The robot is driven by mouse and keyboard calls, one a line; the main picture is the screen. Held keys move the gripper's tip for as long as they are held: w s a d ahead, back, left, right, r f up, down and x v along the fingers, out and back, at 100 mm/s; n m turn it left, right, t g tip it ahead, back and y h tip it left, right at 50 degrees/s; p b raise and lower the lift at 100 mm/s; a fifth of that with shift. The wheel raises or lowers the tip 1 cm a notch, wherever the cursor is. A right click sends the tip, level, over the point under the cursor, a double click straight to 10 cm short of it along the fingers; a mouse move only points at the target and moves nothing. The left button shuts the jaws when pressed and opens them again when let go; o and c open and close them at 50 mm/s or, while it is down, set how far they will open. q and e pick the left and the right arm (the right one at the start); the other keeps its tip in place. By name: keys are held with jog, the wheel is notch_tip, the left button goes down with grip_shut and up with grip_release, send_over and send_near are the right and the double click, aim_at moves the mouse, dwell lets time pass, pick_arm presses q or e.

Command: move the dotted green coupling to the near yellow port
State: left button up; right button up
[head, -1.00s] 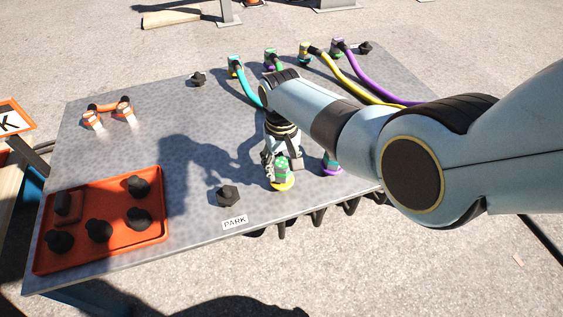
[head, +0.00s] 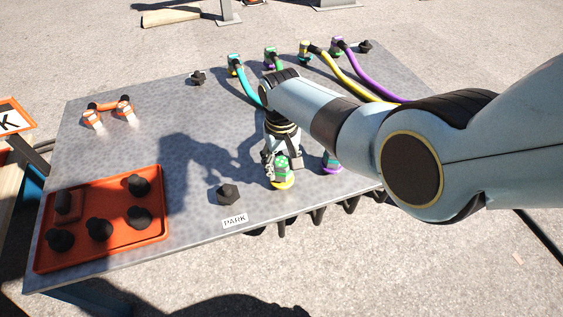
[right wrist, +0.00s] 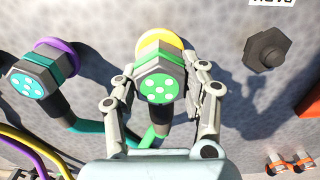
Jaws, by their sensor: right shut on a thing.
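The dotted green coupling (right wrist: 158,86) has a green cap with white dots and a dark grey body with a green cable. It stands at the near yellow port (right wrist: 165,38), whose yellow ring shows beyond its foot; it also shows in the head view (head: 280,168), above the yellow ring (head: 283,184). My right gripper (right wrist: 160,90) has its fingers on both sides of the coupling and is shut on it. In the head view my right arm hides part of the gripper (head: 275,155). Whether the coupling is fully seated cannot be told. My left gripper is not in view.
A teal-dotted coupling (right wrist: 32,80) stands at the near purple port (right wrist: 62,52), close beside my right gripper. A dark capped post (head: 227,194) stands by the PARK label (head: 235,221). An orange tray (head: 160,232) with dark caps lies at the near left.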

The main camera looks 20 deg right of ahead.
aim_at(281, 160)
jog(key=shift+f+b, duration=0.35)
jog(key=shift+f, duration=0.1)
jog(key=o, duration=1.4)
notch_tip(281, 160, up, 12)
